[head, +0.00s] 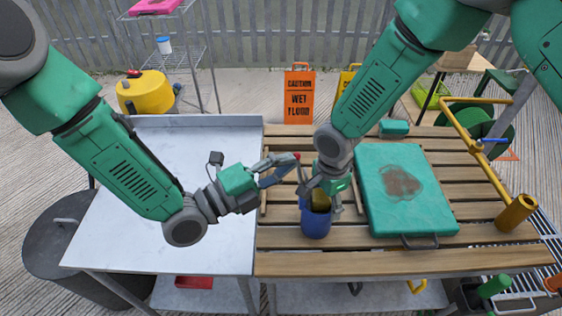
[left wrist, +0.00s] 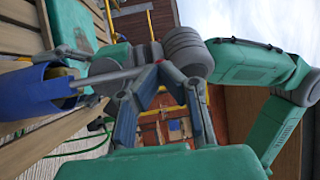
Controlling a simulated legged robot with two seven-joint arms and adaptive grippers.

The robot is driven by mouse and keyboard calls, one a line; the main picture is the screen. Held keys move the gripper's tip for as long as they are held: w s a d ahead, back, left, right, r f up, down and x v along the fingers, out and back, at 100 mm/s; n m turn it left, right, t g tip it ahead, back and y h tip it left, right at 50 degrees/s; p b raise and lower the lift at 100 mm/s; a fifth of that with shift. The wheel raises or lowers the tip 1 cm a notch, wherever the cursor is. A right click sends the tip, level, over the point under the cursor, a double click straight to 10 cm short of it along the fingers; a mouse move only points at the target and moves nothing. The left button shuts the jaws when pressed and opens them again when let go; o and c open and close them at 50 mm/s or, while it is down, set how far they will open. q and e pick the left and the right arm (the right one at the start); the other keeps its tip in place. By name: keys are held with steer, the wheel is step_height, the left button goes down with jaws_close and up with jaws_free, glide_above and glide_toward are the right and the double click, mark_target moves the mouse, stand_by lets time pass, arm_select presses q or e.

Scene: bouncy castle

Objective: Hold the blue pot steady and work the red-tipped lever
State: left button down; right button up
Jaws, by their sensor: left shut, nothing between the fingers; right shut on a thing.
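The blue pot (head: 316,224) stands upright on the slatted table, with something yellow-brown inside it. It also shows in the left wrist view (left wrist: 30,92), at the left. My right gripper (head: 324,193) reaches down at the pot's rim and is shut on the pot; its exact contact is partly hidden. A thin grey lever (head: 301,172) rises from the pot area to a red tip (head: 297,156). My left gripper (head: 287,166) is shut and empty, its fingertips close beside the red tip. I cannot tell whether they touch it.
A green case (head: 408,198) with a brown stain lies right of the pot. A yellow pipe frame (head: 470,130) stands farther right. The grey metal table (head: 165,165) at the left is bare. An orange caution sign (head: 299,97) stands behind the slatted table (head: 400,262).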

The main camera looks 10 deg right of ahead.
steer(key=shift+d, duration=0.15)
arm_select(q)
steer(key=d, duration=0.2)
steer(key=shift+d+r+y, duration=0.35)
steer(key=shift+d+y, duration=0.05)
steer(key=shift+a, duration=0.1)
stand_by(0.8)
steer(key=v, duration=1.4)
steer(key=shift+r, duration=0.65)
steer(key=shift+w, duration=0.2)
arm_select(e)
steer(key=o, duration=1.8)
steer(key=shift+c, duration=0.2)
arm_select(q)
steer(key=shift+a, duration=0.1)
